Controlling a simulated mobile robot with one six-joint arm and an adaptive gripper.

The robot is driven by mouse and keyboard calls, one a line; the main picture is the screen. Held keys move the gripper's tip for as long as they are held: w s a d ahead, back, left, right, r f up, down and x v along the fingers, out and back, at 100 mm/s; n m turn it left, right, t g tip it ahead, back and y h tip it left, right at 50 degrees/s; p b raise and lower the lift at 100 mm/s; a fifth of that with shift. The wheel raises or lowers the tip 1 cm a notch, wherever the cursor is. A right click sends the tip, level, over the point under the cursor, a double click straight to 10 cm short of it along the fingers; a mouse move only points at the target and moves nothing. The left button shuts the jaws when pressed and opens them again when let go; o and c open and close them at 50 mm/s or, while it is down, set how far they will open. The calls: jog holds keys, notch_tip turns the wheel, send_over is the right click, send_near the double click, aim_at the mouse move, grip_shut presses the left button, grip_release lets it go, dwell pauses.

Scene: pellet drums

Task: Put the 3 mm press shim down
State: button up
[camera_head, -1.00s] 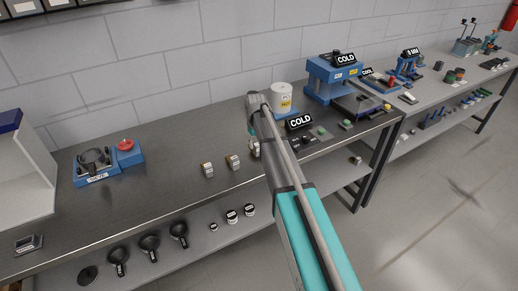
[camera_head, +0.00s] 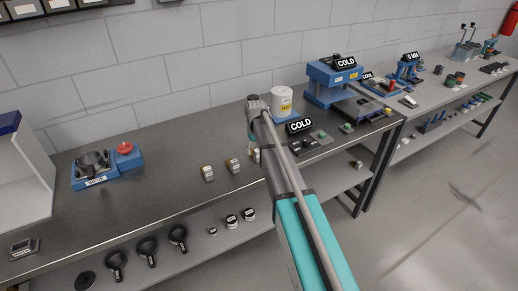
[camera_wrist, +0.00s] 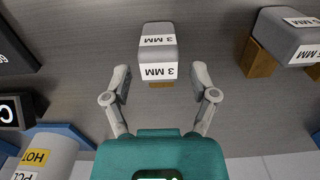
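The 3 mm press shim (camera_wrist: 158,42) is a grey block with white "3 MM" labels and a brown part at its lower edge. In the wrist view it lies between and just beyond the fingertips of my gripper (camera_wrist: 161,72). The fingers are spread, with a gap on both sides of the shim, so it is not gripped. It appears to rest on the grey bench. In the head view my gripper is mostly hidden behind my arm, and a small labelled block (camera_head: 255,155) shows beside it.
Another labelled block on a brown base (camera_wrist: 290,38) is at the right of the wrist view. Two similar blocks (camera_head: 207,173) (camera_head: 232,166) stand on the bench. A white drum marked HOT (camera_head: 282,102) and a COLD sign (camera_head: 299,126) are near my arm.

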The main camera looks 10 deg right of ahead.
aim_at(257, 149)
jog(key=shift+r, duration=0.15)
notch_tip(257, 149, up, 12)
jog(key=p, duration=1.2)
dwell(0.4)
dwell(0.5)
jog(key=shift+s, duration=0.1)
jog(key=s+d+m, duration=0.1)
jog(key=s+m, duration=0.2)
jog(key=s, duration=2.5)
jog(key=shift+s+m, duration=0.3)
jog(key=shift+s, duration=0.05)
